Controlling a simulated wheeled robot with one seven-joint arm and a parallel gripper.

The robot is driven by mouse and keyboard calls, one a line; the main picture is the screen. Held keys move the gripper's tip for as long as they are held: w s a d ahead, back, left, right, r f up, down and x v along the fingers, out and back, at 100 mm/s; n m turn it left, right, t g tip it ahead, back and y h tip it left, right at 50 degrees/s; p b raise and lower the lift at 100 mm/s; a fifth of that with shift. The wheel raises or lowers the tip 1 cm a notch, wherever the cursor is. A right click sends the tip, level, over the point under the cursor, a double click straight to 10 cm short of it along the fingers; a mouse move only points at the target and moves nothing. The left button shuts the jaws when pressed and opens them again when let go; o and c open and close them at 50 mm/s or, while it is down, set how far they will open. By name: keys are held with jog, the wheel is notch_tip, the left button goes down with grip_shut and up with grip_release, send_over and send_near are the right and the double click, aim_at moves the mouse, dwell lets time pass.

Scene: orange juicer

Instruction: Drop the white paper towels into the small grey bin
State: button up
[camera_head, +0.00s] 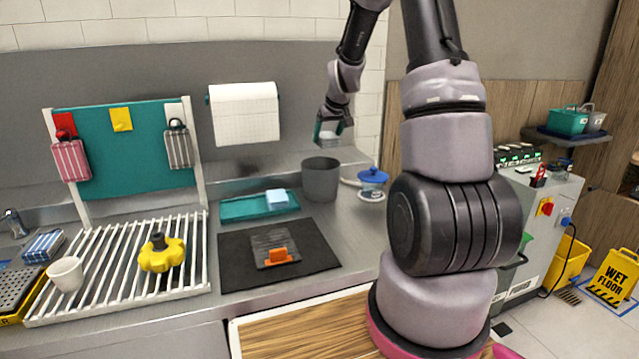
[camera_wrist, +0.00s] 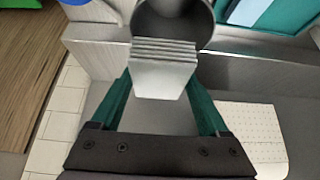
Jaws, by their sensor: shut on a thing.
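My gripper (camera_head: 331,133) is shut on a stack of white paper towels (camera_head: 328,141), holding it in the air just above and slightly right of the small grey bin (camera_head: 320,180). In the wrist view the towels (camera_wrist: 164,68) sit between the teal fingers, and the folded layers show at the far edge. The round grey bin (camera_wrist: 172,20) shows beyond the towels, its opening partly hidden by them. The bin stands upright on the counter; its inside cannot be seen fully.
A teal tray (camera_head: 240,208) with a light blue block lies left of the bin. A paper roll (camera_head: 244,115) hangs on the wall behind. A black mat (camera_head: 310,268) lies in front.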

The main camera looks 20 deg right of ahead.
jog(key=shift+f, duration=1.2)
jog(key=o, duration=1.2)
jog(key=v, duration=1)
jog(key=shift+s+r, duration=0.25)
jog(key=shift+r, duration=0.1)
